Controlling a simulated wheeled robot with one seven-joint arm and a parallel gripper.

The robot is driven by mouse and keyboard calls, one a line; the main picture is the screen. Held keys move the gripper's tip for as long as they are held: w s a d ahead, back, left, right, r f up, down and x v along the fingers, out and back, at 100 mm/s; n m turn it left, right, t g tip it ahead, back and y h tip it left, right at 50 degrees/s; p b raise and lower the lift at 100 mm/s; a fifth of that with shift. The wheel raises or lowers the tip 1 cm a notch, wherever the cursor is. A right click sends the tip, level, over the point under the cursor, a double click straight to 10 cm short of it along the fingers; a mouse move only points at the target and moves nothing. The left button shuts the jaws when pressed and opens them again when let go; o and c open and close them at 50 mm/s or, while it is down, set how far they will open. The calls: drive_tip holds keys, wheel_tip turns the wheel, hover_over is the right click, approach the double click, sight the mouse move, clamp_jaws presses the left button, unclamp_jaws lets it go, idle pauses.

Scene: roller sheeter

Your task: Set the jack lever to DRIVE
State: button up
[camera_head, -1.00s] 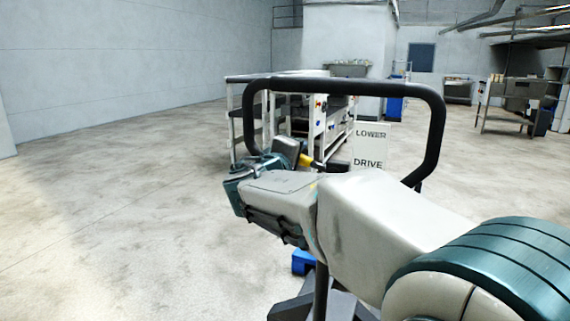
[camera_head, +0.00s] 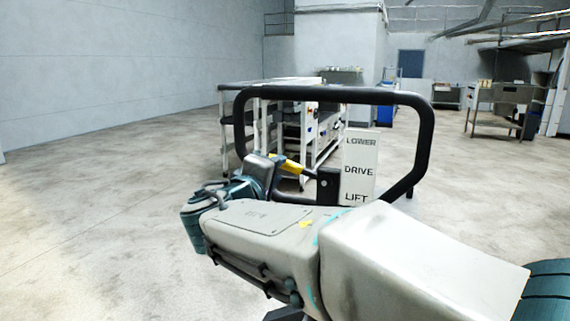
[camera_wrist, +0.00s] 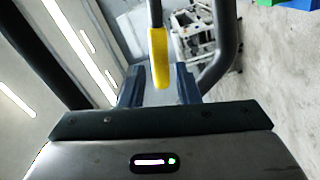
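The jack lever with its yellow grip (camera_head: 292,166) runs left from a dark pivot block (camera_head: 327,186) inside the black loop handle (camera_head: 330,95). The white label plate (camera_head: 360,168) beside it reads LOWER, DRIVE, LIFT from top to bottom. The lever slants up to the left; I cannot tell its exact setting. In the wrist view, the yellow grip (camera_wrist: 159,58) lies between the two blue fingers of my gripper (camera_wrist: 158,84). Visible gaps remain on both sides, so my gripper is open around or just behind the grip. In the head view, my wrist hides the fingers.
A white-framed machine (camera_head: 310,140) stands beyond the loop handle. A metal table (camera_head: 500,100) stands far right. The loop handle's bars frame the lever closely. Open concrete floor (camera_head: 100,200) lies to the left.

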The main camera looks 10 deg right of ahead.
drive_tip(key=v, duration=0.6)
drive_tip(key=shift+s, duration=0.15)
drive_tip(key=shift+a, duration=0.1)
drive_tip(key=s+d+f+m+g+y+p, duration=0.2)
drive_tip(key=s+d+f+m+g+p, duration=0.15)
drive_tip(key=s+d+g+p, duration=0.55)
drive_tip(key=s+a+f+m+g+y+p, duration=0.1)
drive_tip(key=s+m+g+y+p, duration=0.2)
drive_tip(key=p, duration=1)
drive_tip(key=s+m+y, duration=0.2)
drive_tip(key=s+y, duration=0.3)
drive_tip(key=shift+s, duration=0.2)
